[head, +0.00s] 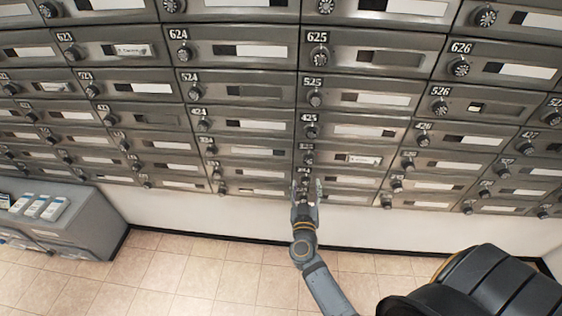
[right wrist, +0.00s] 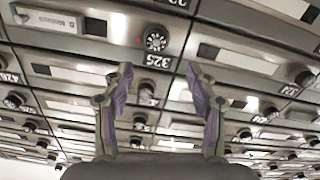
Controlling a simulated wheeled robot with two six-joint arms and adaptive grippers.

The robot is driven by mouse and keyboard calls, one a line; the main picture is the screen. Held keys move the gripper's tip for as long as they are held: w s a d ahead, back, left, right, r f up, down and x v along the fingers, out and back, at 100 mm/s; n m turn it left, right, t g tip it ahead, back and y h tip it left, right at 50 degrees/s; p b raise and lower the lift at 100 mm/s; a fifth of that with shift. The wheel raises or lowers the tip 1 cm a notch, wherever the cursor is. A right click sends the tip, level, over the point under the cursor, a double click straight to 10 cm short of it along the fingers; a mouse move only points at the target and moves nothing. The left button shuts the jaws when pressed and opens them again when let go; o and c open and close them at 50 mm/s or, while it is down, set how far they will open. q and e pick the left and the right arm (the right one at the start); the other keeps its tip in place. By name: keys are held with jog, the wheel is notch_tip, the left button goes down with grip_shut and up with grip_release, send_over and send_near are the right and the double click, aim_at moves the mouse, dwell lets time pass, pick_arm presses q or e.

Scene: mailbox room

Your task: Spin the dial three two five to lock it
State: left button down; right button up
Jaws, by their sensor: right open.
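The dial of box 325 (right wrist: 155,39) is a round black knob with pale markings, in the upper middle of the right wrist view. Its number plate (right wrist: 158,60) shows just below it there. In the head view, the small dial (head: 307,160) in the middle column appears to be the same one, just above my gripper. My right gripper (head: 306,187) is open and empty, its two fingers pointing at the mailboxes. In the right wrist view, its fingertips (right wrist: 158,76) are spread to either side below the dial, and do not appear to touch it. My left gripper is out of view.
Grey mailboxes (head: 240,83) with protruding dials and white label slots fill the wall around the gripper. A grey cabinet (head: 85,222) with white items on top stands at the left. The tiled floor (head: 190,270) below is clear.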

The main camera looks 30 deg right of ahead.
aim_at(308, 162)
jog(key=x, duration=1)
jog(key=shift+d+b, duration=0.3)
jog(key=shift+d, duration=0.05)
jog(key=c, duration=1.2)
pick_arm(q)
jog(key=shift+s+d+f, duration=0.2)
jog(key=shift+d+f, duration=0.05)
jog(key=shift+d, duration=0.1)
pick_arm(e)
jog(key=shift+o, duration=0.2)
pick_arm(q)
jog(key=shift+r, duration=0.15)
